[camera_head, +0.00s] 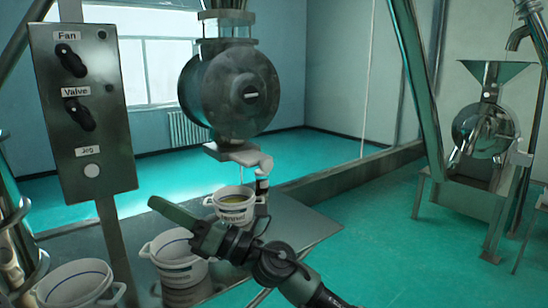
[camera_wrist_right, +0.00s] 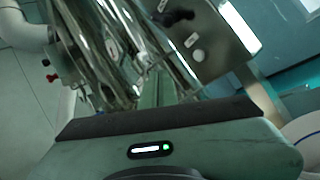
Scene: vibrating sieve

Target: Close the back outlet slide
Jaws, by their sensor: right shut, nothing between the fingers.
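My right gripper (camera_head: 152,203) reaches in from the lower right of the head view, its shut fingers pointing left, above the white buckets and below the control panel. Nothing is between its fingers. In the right wrist view the gripper's body (camera_wrist_right: 160,150) fills the bottom. Beyond it stands shiny metal machinery (camera_wrist_right: 105,50) with small red and black knobs (camera_wrist_right: 50,78) at its left. Part of a metal machine (camera_head: 18,235) shows at the left edge of the head view. I cannot pick out the back outlet slide for certain. My left gripper is not in view.
A control panel (camera_head: 85,130) marked Fan, Valve and Jog stands at left. A round drum machine (camera_head: 232,95) hangs above a bucket (camera_head: 232,215). Two more white buckets, one nearer the middle (camera_head: 178,274) and one at lower left (camera_head: 75,290), stand close to my arm.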

